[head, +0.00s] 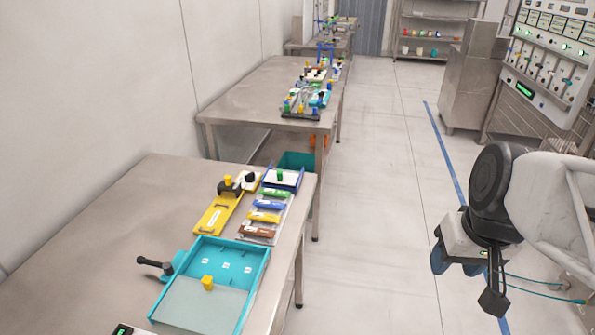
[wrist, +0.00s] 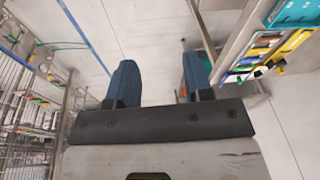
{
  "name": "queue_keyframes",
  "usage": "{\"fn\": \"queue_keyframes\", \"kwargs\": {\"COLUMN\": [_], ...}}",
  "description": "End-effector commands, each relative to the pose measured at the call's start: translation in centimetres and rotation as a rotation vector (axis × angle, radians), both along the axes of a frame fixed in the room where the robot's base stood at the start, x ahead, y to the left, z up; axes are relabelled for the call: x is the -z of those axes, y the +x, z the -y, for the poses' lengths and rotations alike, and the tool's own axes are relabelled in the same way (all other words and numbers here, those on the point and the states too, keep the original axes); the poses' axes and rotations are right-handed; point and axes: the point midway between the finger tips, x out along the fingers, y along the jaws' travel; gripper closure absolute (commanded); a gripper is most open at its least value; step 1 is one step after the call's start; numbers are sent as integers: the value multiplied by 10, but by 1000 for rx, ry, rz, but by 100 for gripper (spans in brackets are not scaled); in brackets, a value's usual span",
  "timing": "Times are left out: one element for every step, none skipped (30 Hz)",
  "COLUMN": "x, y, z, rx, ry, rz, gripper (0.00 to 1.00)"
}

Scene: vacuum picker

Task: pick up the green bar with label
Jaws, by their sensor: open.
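The green bar with a white label (head: 276,193) lies at the far end of a row of coloured bars on the near metal table, just in front of a blue tray. Blue, yellow and brown bars lie on its near side. My gripper (head: 463,266) is to the right of the table, over the open floor, well apart from the bar. In the wrist view my gripper (wrist: 160,85) shows two blue fingers spread wide with nothing between them. The bars show small and tilted at that view's upper right, where I cannot single out the green one with certainty.
A teal tray (head: 262,267) with a yellow knob stands at the table's front. A yellow plate (head: 218,214) lies left of the bars. The blue tray (head: 283,179) holds a green-topped piece. A control panel (head: 549,52) stands at right. The floor between is clear.

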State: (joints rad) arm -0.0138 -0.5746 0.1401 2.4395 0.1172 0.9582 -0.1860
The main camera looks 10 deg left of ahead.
Motion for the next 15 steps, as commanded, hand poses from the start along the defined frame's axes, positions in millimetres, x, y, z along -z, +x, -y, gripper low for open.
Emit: {"fn": "queue_keyframes", "kwargs": {"x": [1,1,1,1,2,3,4,5,6,8,10,11,14,16,19], "y": [14,21,32,40,49,60,69,78,89,98,107,118,127,136,147], "z": [-7,-12,-19,-24,-30,-38,-44,-49,-57,-63,-69,-77,-83,-90,-98], "rx": [-42,-73,-113,-145,-177,-220,-252,-284,-325,-357,-387,-428,-458,-487,-526], "ry": [22,36,57,73,91,114,132,150,174,192,210,234,252,271,296], "rz": [-13,-17,-25,-28,-31,-34,-37,-37,-36,-34,-32,-27,-24,-18,-11], "gripper": [53,53,53,53,53,53,53,53,53,53,53,53,53,53,53]}}
